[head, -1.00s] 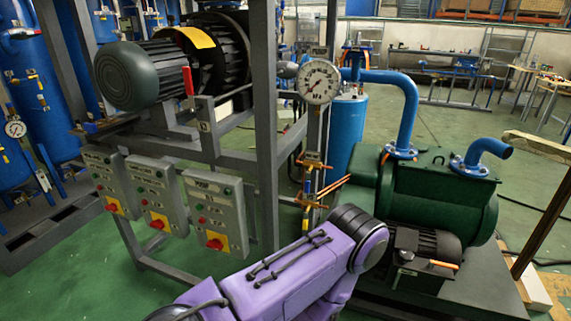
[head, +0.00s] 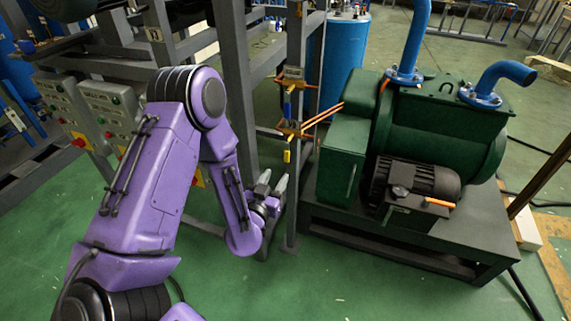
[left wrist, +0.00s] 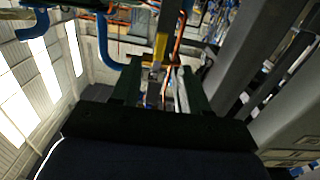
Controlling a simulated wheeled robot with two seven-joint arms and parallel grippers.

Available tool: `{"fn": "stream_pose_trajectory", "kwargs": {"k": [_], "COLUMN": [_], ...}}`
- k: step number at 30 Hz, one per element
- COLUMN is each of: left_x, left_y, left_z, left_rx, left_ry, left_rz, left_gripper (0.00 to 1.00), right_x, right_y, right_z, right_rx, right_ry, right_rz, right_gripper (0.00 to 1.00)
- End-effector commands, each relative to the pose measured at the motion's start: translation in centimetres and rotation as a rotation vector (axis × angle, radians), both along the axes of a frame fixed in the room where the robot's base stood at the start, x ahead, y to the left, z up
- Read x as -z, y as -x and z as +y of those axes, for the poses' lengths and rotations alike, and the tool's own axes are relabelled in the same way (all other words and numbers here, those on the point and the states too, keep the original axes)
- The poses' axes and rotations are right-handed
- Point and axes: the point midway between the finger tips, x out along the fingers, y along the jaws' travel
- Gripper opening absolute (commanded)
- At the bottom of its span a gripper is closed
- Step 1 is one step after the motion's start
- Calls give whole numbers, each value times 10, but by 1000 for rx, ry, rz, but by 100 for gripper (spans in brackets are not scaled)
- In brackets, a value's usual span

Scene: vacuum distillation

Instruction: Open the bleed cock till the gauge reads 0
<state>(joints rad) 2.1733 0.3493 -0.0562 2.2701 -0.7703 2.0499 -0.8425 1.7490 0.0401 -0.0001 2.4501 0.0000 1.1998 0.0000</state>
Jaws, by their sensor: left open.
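Small valves sit on the thin pipe beside the grey frame post. One shows a blue handle (head: 287,107), and a lower one has a yellow handle (head: 287,155) hanging down. No label shows which is the bleed cock. My left gripper (head: 273,183) is open and empty, just below the yellow handle and apart from it, fingers pointing up. In the left wrist view, a yellow handle (left wrist: 160,46) appears beyond and between the spread fingers (left wrist: 158,84). The gauge is outside both current views. My right gripper is not in view.
The grey frame post (head: 241,90) stands left of the valves. Orange pipes (head: 322,116) run right to the green pump (head: 436,140) on its dark base. Control boxes (head: 112,108) hang behind my left arm. Green floor (head: 350,290) is clear in front.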

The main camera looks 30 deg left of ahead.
Motion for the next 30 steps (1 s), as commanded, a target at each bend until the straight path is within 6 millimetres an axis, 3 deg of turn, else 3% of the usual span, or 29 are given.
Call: {"fn": "stream_pose_trajectory", "kwargs": {"k": [3, 15, 26, 30], "left_x": [-9, -7, -6, -6], "left_y": [-16, -94, -104, -104], "left_z": [6, 23, 24, 24], "left_rx": [-4, 0, 1, 1], "left_ry": [-12, -10, -9, -10], "left_rz": [-31, -23, -21, -21], "left_gripper": [45, 45, 45, 2], "right_x": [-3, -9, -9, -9], "right_y": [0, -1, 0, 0], "right_z": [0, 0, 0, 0], "right_rx": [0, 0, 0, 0], "right_ry": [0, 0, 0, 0], "right_rz": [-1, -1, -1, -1], "right_gripper": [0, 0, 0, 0]}}
